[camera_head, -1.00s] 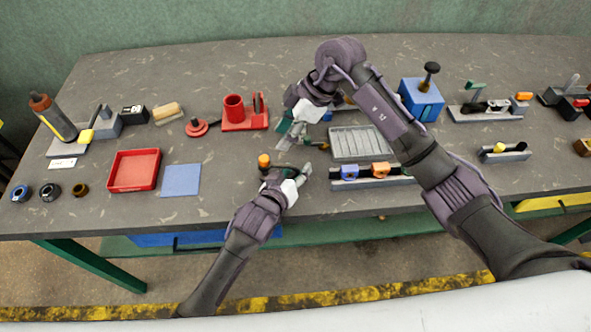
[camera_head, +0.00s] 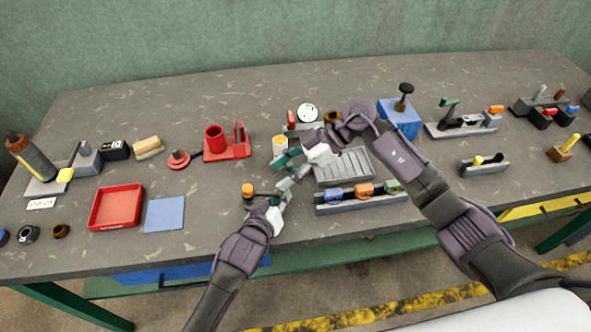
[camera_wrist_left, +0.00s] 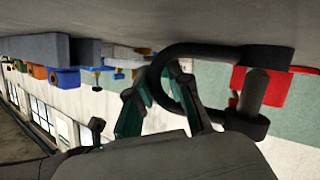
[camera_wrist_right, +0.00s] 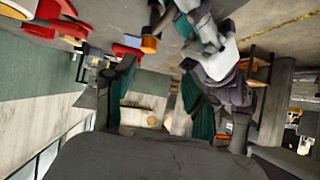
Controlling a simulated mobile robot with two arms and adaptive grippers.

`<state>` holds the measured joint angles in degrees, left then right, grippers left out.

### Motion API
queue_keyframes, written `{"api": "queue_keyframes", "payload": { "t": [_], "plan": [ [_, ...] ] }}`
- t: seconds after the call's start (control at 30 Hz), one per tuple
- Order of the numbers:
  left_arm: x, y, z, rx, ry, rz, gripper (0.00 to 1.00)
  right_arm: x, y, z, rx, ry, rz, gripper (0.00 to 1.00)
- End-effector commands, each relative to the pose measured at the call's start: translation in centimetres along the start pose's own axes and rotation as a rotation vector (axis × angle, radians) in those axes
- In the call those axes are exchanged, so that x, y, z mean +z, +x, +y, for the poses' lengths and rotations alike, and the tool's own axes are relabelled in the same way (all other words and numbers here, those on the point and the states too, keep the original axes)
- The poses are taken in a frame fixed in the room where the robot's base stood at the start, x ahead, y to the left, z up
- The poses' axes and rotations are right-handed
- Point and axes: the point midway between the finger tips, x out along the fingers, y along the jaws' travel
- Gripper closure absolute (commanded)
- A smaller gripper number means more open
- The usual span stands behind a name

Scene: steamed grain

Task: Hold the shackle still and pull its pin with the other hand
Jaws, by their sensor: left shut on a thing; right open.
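The dark bow shackle (camera_wrist_left: 175,72) shows large in the left wrist view, with its thick pin (camera_wrist_left: 254,92) upright at the right. My left gripper (camera_wrist_left: 163,108) is shut on it at the bow. In the head view the left gripper (camera_head: 280,193) mostly covers the shackle, and an orange knob (camera_head: 247,189) with a dark part shows just to its left. My right gripper (camera_head: 287,167) is open, just beyond the left gripper and close to it. In the right wrist view the right gripper (camera_wrist_right: 155,85) has nothing clear between its fingers.
A grey ribbed tray (camera_head: 344,167) and a rail with coloured blocks (camera_head: 362,196) lie right of the grippers. A yellow-white cup (camera_head: 279,146) and a dial gauge (camera_head: 307,113) stand behind. A red stand (camera_head: 228,147), blue mat (camera_head: 165,214) and red tray (camera_head: 117,208) are left.

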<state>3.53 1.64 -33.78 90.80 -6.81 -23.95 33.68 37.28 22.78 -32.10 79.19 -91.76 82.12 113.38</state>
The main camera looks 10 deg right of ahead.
Motion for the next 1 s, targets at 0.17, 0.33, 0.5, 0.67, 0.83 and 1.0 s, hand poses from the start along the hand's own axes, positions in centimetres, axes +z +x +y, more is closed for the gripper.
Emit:
{"api": "queue_keyframes", "payload": {
  "t": [0.17, 0.33, 0.5, 0.67, 0.83, 1.0],
  "plan": [
    [0.5, 0.0, -0.1, -0.002, -0.004, -0.009, 1.0, 1.9, -1.8, 0.4, 0.064, 0.007, 0.17, 0.44],
    [0.5, 0.0, -0.1, -0.002, -0.005, -0.01, 1.0, 2.2, -2.0, 0.7, 0.093, 0.005, 0.222, 0.44],
    [0.5, 0.0, -0.1, -0.002, -0.005, -0.01, 1.0, 1.6, 0.4, 0.9, 0.091, 0.005, 0.225, 0.44],
    [0.5, 0.0, -0.1, -0.002, -0.005, -0.011, 1.0, 0.9, 3.5, 1.1, 0.09, 0.006, 0.225, 0.44],
    [0.5, 0.0, -0.1, -0.002, -0.005, -0.011, 1.0, 0.2, 6.4, 1.4, 0.091, 0.006, 0.222, 0.44],
    [0.6, 0.0, -0.1, -0.003, -0.005, -0.011, 1.0, -0.1, 8.3, 1.7, 0.092, 0.007, 0.221, 0.44]
  ]
}}
